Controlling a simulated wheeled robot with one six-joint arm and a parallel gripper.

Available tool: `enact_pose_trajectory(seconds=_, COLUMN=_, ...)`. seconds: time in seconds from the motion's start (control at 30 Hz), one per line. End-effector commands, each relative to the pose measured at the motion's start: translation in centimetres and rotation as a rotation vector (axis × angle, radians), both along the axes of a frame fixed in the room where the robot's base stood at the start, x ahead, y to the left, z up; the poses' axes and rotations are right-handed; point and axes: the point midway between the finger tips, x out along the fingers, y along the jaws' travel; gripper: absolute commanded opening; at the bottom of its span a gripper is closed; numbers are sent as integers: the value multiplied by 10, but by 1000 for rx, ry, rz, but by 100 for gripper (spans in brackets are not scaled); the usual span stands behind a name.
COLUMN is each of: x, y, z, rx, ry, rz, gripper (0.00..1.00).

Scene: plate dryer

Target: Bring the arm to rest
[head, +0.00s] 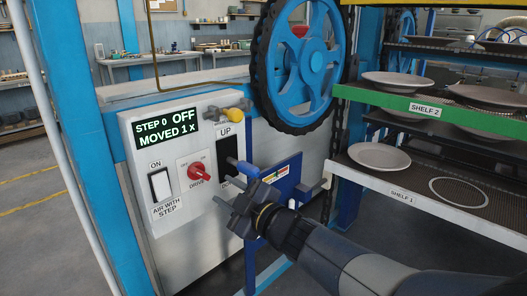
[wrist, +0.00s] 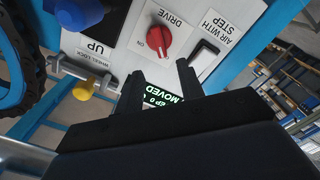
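My gripper (head: 228,183) is in front of the control panel (head: 190,235), below and right of the red drive switch (head: 194,171) in the head view. In the wrist view my gripper (wrist: 159,72) has its two dark fingers apart, with nothing seen between them but the panel behind. The drive switch (wrist: 158,41) shows beyond the fingertips, apart from them. The display (head: 168,130) reads "STEP 0 OFF, MOVED 1 x". My arm reaches in from the lower right.
The white air rocker (head: 161,184) and yellow wheel lock knob (head: 232,112) are on the panel. A blue handwheel (head: 303,58) stands above right. Shelf 1 (head: 420,198) and shelf 2 (head: 395,99) hold plates on the right. A blue post (head: 75,120) stands left.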

Motion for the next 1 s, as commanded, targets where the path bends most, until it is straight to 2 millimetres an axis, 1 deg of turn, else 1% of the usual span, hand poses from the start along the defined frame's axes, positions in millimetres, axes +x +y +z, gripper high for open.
enact_pose_trajectory(seconds=0.03, x=6, y=8, z=-2, rx=0, ry=1, rz=2, gripper=36)
enact_pose_trajectory(seconds=0.3, x=38, y=45, z=-2, rx=-1, ry=0, rz=2, gripper=36)
enact_pose_trajectory(seconds=0.5, x=54, y=64, z=-1, rx=1, ry=1, rz=1, gripper=36)
enact_pose_trajectory(seconds=0.67, x=60, y=71, z=-1, rx=0, ry=2, rz=0, gripper=36)
enact_pose_trajectory(seconds=1.0, x=59, y=69, z=0, rx=14, ry=16, rz=0, gripper=36)
